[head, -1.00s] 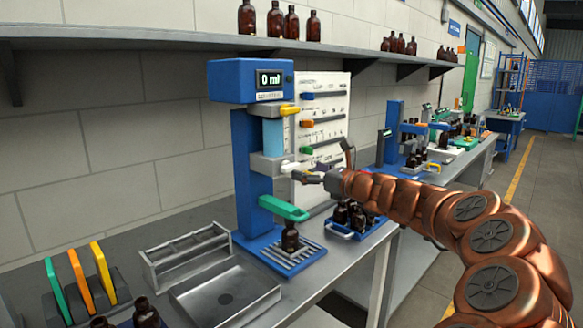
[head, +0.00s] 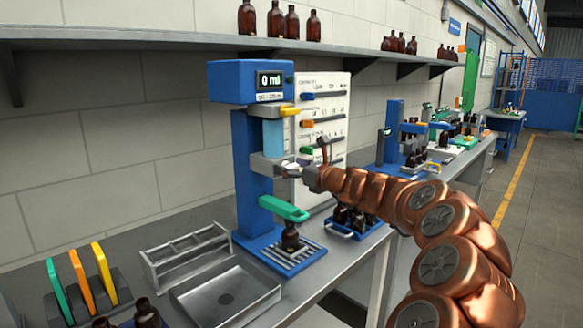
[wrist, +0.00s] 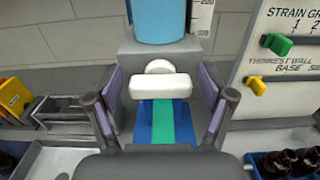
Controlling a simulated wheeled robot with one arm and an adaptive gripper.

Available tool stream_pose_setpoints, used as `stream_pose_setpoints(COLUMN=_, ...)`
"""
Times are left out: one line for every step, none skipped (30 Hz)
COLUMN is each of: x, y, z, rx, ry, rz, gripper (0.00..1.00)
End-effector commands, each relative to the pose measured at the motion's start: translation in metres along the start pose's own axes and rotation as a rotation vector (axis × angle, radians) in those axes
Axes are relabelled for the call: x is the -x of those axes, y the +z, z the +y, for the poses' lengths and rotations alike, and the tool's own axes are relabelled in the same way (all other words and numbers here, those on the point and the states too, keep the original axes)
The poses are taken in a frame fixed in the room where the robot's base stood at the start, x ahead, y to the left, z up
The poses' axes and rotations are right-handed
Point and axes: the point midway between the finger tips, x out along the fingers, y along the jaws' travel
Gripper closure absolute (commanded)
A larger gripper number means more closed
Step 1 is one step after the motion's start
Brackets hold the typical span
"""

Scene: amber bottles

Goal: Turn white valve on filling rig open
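The filling rig (head: 246,165) is a blue column with a "0 ml" display (head: 270,80) and a light-blue cylinder (head: 273,138). Its white valve (wrist: 160,86) is a T-shaped handle on the grey block under the cylinder, with its bar lying crosswise in the wrist view. My gripper (head: 299,173) is at the valve in the head view and partly hides it. In the wrist view, its purple-padded fingers stand open on either side of the handle, with small gaps. A brown bottle (head: 291,238) stands under the rig's green lever (head: 284,208).
A yellow lever (head: 289,111) sits above the valve. A white board with colored sliders (head: 322,110) stands behind the rig. A blue crate of bottles (head: 352,228) is to the right, and a metal tray (head: 228,296) to the left. A shelf (head: 150,41) runs above.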

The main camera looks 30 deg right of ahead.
Motion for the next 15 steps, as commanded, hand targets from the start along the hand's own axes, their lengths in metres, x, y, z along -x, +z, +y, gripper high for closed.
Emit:
stream_pose_setpoints(x=0.0001, y=0.0001, z=-0.0001, rx=0.000, ry=0.000, rz=0.000, gripper=0.28)
stream_pose_setpoints(x=0.0001, y=0.0000, z=-0.0001, rx=0.000, ry=0.000, rz=0.000, gripper=0.31)
stream_pose_setpoints(x=0.0002, y=0.0000, z=-0.0001, rx=0.000, ry=0.000, rz=0.000, gripper=0.35)
stream_pose_setpoints(x=0.0002, y=0.0000, z=-0.0002, rx=0.000, ry=0.000, rz=0.000, gripper=0.39)
stream_pose_setpoints(x=0.0002, y=0.0000, z=-0.0002, rx=0.000, ry=0.000, rz=0.000, gripper=0.42)
stream_pose_setpoints(x=0.0002, y=0.0000, z=-0.0002, rx=0.000, ry=0.000, rz=0.000, gripper=0.46)
stream_pose_setpoints(x=0.0003, y=0.0000, z=-0.0002, rx=0.000, ry=0.000, rz=0.000, gripper=0.49)
stream_pose_setpoints(x=0.0003, y=0.0000, z=-0.0002, rx=0.000, ry=0.000, rz=0.000, gripper=0.52)
stream_pose_setpoints(x=0.0003, y=0.0001, z=-0.0002, rx=0.000, ry=0.000, rz=0.000, gripper=0.56)
stream_pose_setpoints(x=0.0003, y=0.0001, z=-0.0002, rx=0.000, ry=0.000, rz=0.000, gripper=0.59)
stream_pose_setpoints(x=0.0003, y=0.0001, z=-0.0002, rx=0.000, ry=0.000, rz=0.000, gripper=0.62)
stream_pose_setpoints(x=0.0003, y=0.0001, z=-0.0003, rx=0.000, ry=0.000, rz=0.000, gripper=0.67)
stream_pose_setpoints(x=0.0003, y=0.0001, z=-0.0003, rx=0.000, ry=-0.001, rz=0.000, gripper=0.70)
stream_pose_setpoints(x=0.0003, y=0.0001, z=-0.0003, rx=0.000, ry=-0.001, rz=0.000, gripper=0.73)
stream_pose_setpoints(x=0.0004, y=0.0001, z=-0.0003, rx=0.000, ry=-0.001, rz=0.000, gripper=0.73)
